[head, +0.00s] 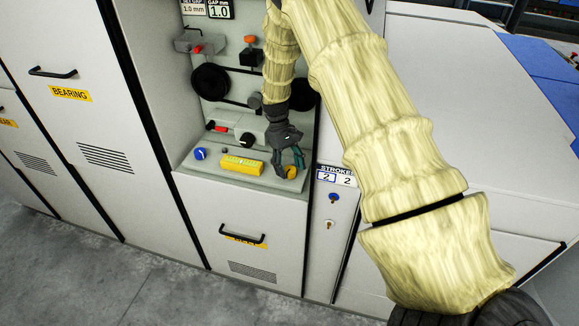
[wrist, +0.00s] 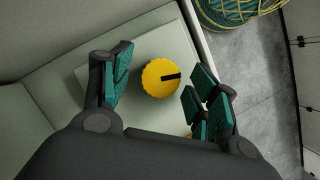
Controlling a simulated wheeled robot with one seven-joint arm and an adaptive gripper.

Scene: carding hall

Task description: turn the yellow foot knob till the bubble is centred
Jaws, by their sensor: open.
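The yellow foot knob (wrist: 158,80) is round with a black mark across its top, and it sits on a pale plate. My gripper (wrist: 157,92) is open, with its green-padded fingers on either side of the knob and a gap to each. In the head view the knob (head: 290,172) shows under my gripper (head: 294,158) at the right end of the ledge. The yellow level (head: 241,165) lies left of it on the same ledge. Its vial is too small to read the bubble's place.
A blue knob (head: 200,153) stands at the left end of the ledge. Above it are a red-tipped fitting (head: 220,128) and a black wheel (head: 210,80). A cabinet door with a black handle (head: 242,234) is below. A stroke panel (head: 336,176) with small knobs is to the right.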

